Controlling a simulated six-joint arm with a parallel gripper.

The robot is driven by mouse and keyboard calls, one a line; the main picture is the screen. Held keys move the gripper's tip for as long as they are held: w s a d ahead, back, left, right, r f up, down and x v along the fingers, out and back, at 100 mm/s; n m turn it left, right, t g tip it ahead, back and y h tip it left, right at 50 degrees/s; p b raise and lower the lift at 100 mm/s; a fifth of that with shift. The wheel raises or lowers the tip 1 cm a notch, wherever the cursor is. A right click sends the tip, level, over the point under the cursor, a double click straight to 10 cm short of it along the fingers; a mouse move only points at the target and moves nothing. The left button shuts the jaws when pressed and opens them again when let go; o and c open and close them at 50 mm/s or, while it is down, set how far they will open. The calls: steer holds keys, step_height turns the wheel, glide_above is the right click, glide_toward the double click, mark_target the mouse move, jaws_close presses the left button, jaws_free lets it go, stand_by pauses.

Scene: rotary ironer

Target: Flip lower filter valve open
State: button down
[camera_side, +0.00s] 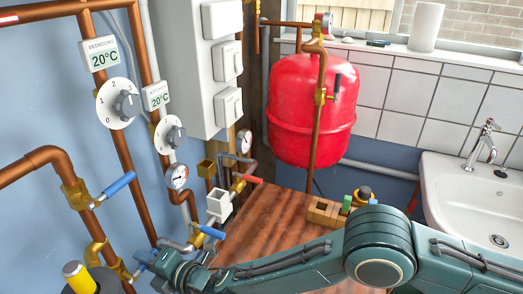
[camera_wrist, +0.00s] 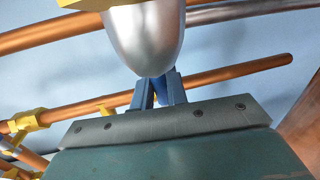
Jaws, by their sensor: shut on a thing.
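The lower filter valve is at the lower left of the side view, where a small part of its blue lever (camera_side: 140,269) shows at my gripper (camera_side: 151,259). My gripper is shut on this lever. In the wrist view my gripper's two fingers (camera_wrist: 160,92) stand close together, with the blue lever (camera_wrist: 160,96) between them. The lever's tip and most of its length are hidden by the fingers. A silver rounded body (camera_wrist: 146,38) hangs just in front of the fingers in the wrist view and hides part of them.
A second blue-lever valve (camera_side: 118,185) is on the copper pipe above. Another blue lever (camera_side: 212,231) is right of my gripper. A dark cylinder with a yellow cap (camera_side: 77,275) is at the bottom left. A wooden surface (camera_side: 270,232) and red tank (camera_side: 310,105) are farther right.

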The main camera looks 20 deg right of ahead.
steer(key=shift+r, duration=0.15)
steer(key=c, duration=1.5)
jaws_free()
steer(key=shift+o, duration=0.2)
steer(key=shift+s+d, duration=0.1)
steer(key=shift+d, duration=0.05)
steer(key=v, duration=1.3)
steer(key=shift+s, duration=0.2)
steer(key=shift+d+r, duration=0.1)
steer(key=shift+r, duration=0.05)
